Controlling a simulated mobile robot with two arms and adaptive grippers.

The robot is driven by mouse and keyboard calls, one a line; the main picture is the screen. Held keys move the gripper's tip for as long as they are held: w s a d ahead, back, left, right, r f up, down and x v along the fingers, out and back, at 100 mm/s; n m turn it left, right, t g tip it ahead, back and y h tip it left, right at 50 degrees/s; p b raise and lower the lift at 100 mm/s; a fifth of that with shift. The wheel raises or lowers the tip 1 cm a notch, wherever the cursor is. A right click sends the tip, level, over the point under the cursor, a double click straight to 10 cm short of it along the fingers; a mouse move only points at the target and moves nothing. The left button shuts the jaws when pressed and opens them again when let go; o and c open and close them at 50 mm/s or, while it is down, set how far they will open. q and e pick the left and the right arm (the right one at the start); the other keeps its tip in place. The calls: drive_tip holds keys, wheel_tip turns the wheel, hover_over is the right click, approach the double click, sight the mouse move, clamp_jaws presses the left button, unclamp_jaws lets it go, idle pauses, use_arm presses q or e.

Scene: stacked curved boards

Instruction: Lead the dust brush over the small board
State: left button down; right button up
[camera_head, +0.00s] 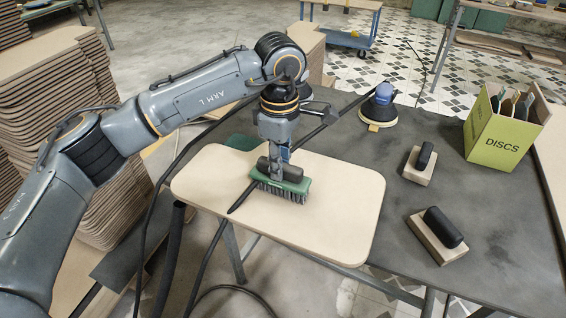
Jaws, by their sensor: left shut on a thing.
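The small board (335,225) is a pale, flat panel with rounded corners, lying at the near left edge of the dark table and overhanging it. The dust brush (291,190) has a green body, a dark handle and grey bristles. My left gripper (277,172) points down from above and is shut on the brush's handle. Its fingertips are partly hidden by the handle. My right gripper is not in view.
A blue sander (381,104) stands behind the board. Two sanding blocks (420,164) (438,236) lie to its right, near a yellow-green DISCS box (504,130). Stacks of curved boards (60,110) fill the left side. A dark hose or cable runs past the board's left edge.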

sight(262, 158)
use_arm(q)
drive_tip(key=shift+w+a+f, duration=0.1)
drive_tip(key=shift+w+a, duration=0.15)
drive_tip(key=shift+a, duration=0.5)
drive_tip(key=shift+w+a, duration=0.25)
drive_tip(key=shift+a, duration=0.45)
drive_tip(key=shift+w+a+b, duration=0.25)
drive_tip(key=shift+a+b, duration=0.05)
drive_tip(key=shift+a, duration=0.15)
drive_tip(key=shift+w+a+r, duration=0.1)
drive_tip(key=shift+w+a, duration=0.1)
drive_tip(key=shift+a, duration=0.3)
drive_tip(key=shift+w+a+r, duration=0.1)
drive_tip(key=shift+w+a, duration=0.05)
drive_tip(key=shift+a, duration=0.35)
drive_tip(key=shift+r, duration=0.15)
drive_tip(key=shift+d+r+p, duration=0.1)
drive_tip(key=shift+r+p, duration=0.2)
drive_tip(key=shift+r, duration=0.3)
wheel_tip(262, 158, up, 6)
drive_tip(key=p, duration=0.3)
drive_tip(key=shift+p, duration=0.35)
